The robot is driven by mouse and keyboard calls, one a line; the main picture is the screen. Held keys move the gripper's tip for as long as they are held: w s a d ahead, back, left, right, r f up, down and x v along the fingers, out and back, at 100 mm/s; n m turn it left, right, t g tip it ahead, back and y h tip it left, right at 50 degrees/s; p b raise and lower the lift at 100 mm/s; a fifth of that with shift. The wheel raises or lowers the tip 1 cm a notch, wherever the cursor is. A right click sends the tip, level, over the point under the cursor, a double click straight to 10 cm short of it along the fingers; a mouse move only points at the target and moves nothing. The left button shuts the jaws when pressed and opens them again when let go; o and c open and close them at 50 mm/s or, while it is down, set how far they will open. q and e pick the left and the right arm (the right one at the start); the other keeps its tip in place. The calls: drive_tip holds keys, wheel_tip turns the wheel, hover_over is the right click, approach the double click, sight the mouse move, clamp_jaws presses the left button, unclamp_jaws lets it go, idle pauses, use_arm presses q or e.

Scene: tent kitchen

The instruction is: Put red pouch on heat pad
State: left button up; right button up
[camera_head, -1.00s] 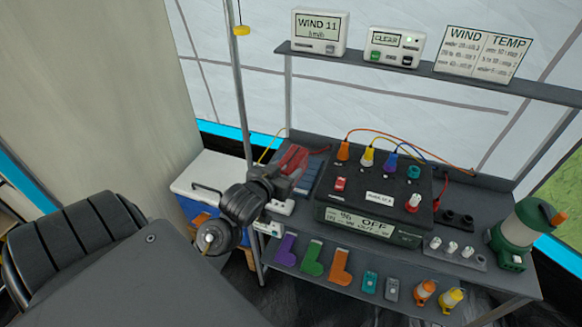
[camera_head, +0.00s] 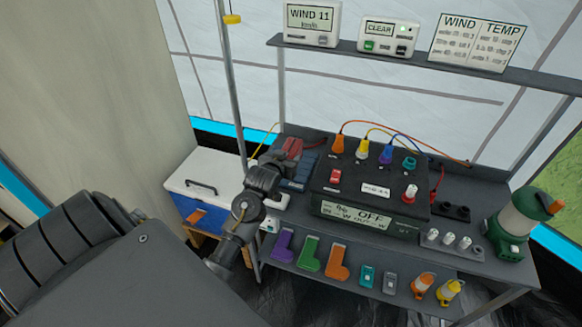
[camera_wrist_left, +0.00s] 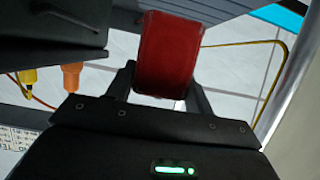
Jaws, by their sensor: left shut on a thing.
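My left gripper (camera_head: 288,157) is shut on the red pouch (camera_wrist_left: 168,50), which sits between its two fingers in the left wrist view. In the head view, a small part of the red pouch (camera_head: 294,145) shows past my gripper at the back left of the bench. A blue-grey ribbed flat piece (camera_head: 309,163), which may be the heat pad, lies just right of the gripper. I cannot tell whether the pouch touches it. My right gripper is out of view.
A black box with a red switch (camera_head: 336,176) and coloured plugs stands right of my gripper, with a display unit (camera_head: 366,219) in front. A thin pole (camera_head: 235,90) rises close to my left arm. A cooler (camera_head: 210,180) stands at left.

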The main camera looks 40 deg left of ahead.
use_arm(q)
drive_tip(key=shift+w+d+f, duration=0.1)
drive_tip(key=shift+w+f, duration=1)
drive_tip(key=shift+f, duration=0.2)
drive_tip(key=shift+w+f+p, duration=0.15)
drive_tip(key=shift+f+p, duration=0.2)
drive_tip(key=shift+f, duration=1.35)
drive_tip(key=o, duration=1.6)
drive_tip(key=shift+f, duration=0.1)
drive_tip(key=v, duration=1.2)
